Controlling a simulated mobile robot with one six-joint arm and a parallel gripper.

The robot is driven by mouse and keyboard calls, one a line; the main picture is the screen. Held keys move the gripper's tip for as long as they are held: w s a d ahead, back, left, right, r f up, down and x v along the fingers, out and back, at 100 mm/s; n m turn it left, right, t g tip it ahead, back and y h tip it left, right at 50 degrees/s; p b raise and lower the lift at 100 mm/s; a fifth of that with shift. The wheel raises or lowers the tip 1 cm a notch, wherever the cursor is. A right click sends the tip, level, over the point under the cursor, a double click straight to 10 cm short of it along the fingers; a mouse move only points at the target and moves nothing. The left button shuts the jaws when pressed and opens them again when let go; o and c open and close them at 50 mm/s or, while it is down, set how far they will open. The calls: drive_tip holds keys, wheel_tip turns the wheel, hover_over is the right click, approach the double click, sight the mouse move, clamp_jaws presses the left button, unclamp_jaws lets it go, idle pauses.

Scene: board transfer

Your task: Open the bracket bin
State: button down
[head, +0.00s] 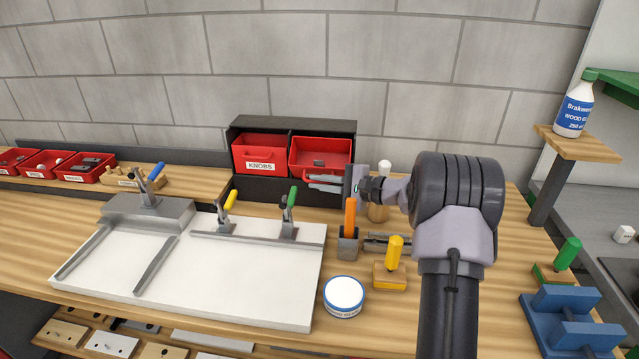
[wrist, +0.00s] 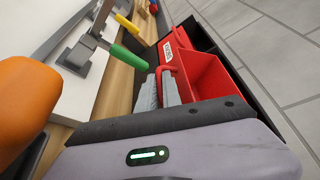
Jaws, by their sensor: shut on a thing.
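A black two-bay cabinet (head: 256,125) holds two red bins side by side against the wall. The right red bin (head: 318,152) has its front label hidden, so I cannot read whether it says brackets. My gripper (head: 325,183) reaches to its front from the right. In the wrist view, the two grey fingers (wrist: 159,90) are closed on the red handle (wrist: 166,70) of this bin (wrist: 203,80). The bin's open top shows; how far it is drawn out is hard to tell.
The left bin, labelled KNOBS (head: 260,156), is beside it. A white fixture board (head: 240,275) with toggle clamps lies in front. An orange-handled tool (head: 350,218), a yellow-handled tool (head: 394,250) and a round tin (head: 343,296) stand near my arm. A glue bottle (head: 574,108) is at right.

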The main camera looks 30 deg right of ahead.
idle(0.3)
drive_tip(key=c, duration=1.8)
unclamp_jaws()
drive_tip(key=shift+d, duration=0.1)
drive_tip(key=p+v, duration=0.4)
drive_tip(key=v, duration=1.3)
drive_tip(key=shift+s, duration=0.15)
